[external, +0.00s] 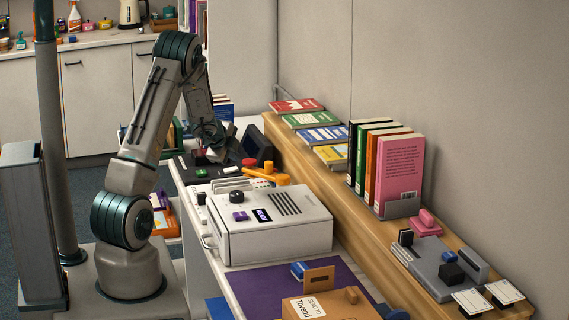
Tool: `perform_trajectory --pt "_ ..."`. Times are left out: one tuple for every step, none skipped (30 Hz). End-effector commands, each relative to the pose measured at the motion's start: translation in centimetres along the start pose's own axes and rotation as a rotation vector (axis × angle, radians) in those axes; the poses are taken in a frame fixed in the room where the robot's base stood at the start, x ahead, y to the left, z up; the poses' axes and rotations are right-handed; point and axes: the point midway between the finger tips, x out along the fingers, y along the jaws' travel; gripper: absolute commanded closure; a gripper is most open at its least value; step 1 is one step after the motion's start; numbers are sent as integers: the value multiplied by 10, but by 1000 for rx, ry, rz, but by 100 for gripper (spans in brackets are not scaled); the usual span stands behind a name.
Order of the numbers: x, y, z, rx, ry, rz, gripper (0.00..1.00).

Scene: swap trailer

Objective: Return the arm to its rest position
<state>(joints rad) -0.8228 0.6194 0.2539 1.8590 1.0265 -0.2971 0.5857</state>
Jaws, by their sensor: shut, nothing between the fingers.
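My arm rises from its base at the left, bends at a high elbow and reaches down to the right. My gripper (207,151) is at the far end of the counter, low over a dark panel (190,170). It is small and partly hidden by its own links. It appears shut and empty. I cannot tell whether its fingertips touch the panel or the small red part beside them.
A light grey box with knobs (290,238) stands nearer on the counter, with an orange handset-like thing (266,174) behind it. A wooden shelf (345,205) along the wall holds upright books (398,172). A cardboard box (330,304) lies in front on a purple mat (255,290).

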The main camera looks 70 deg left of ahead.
Motion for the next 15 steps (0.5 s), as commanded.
perform_trajectory --pt "-8 -7 -12 -15 2 -9 100" --pt "-14 -10 -19 -32 -2 -10 100" --pt "-24 -16 -31 -59 -5 -14 100" --pt "-32 -20 -40 -82 -7 -17 100" --pt "-42 -23 -52 -109 -9 -18 100" --pt "-56 -27 -66 -148 -13 -17 100" --pt "-67 -29 -77 -178 -15 -16 100" --pt "-78 -30 -88 -208 -16 -12 100" --pt "-93 -30 -103 -248 -16 -6 100" --pt "-104 -29 -113 -278 -17 0 100" --pt "-116 -28 -123 -307 -16 7 100" --pt "-131 -25 -137 -346 -14 19 100" --pt "-143 -22 -147 -374 -12 29 100" --pt "-155 -18 -156 -402 -10 40 100" --pt "-171 -13 -168 -439 -6 57 100"
